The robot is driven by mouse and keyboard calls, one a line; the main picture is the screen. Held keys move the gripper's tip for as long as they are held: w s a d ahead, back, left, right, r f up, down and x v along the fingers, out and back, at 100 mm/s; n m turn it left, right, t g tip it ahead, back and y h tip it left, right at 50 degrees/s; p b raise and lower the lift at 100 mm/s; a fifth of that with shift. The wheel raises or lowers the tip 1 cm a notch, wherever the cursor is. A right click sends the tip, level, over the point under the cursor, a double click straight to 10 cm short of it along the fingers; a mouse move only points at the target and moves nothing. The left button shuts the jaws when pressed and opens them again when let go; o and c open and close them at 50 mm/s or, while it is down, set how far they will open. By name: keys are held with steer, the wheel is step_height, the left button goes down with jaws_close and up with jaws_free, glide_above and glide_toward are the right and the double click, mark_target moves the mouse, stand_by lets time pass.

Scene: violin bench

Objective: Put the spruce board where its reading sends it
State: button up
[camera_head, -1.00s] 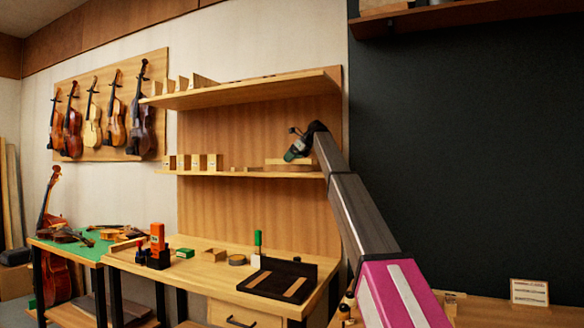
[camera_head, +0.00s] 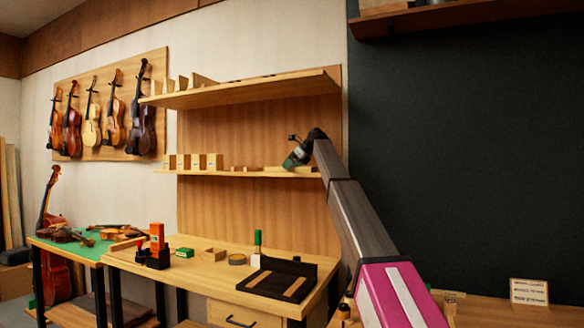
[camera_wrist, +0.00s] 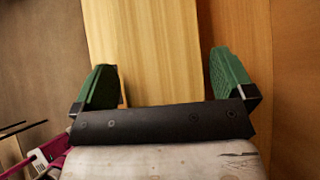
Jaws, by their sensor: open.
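My gripper (camera_head: 291,163) is at the right part of the lower wall shelf (camera_head: 235,174), low over its top. In the wrist view its two green fingers (camera_wrist: 163,68) stand wide apart with nothing clamped. Pale straight-grained wood (camera_wrist: 140,35) runs between and beyond the fingers there. I cannot tell whether this is the spruce board, the shelf top or both. In the head view the gripper hides much of what lies at that spot. A small lettered card (camera_head: 528,291) stands at the lower right, its text too small to read.
Several pale blocks (camera_head: 198,161) stand on the lower shelf's left part. The upper shelf (camera_head: 245,91) hangs above my gripper. On the bench (camera_head: 205,270) are an orange-and-black device (camera_head: 157,240), a green box (camera_head: 185,252) and a dark tray (camera_head: 310,272) with two pale strips.

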steer(key=v, duration=1.2)
steer(key=shift+s, duration=0.15)
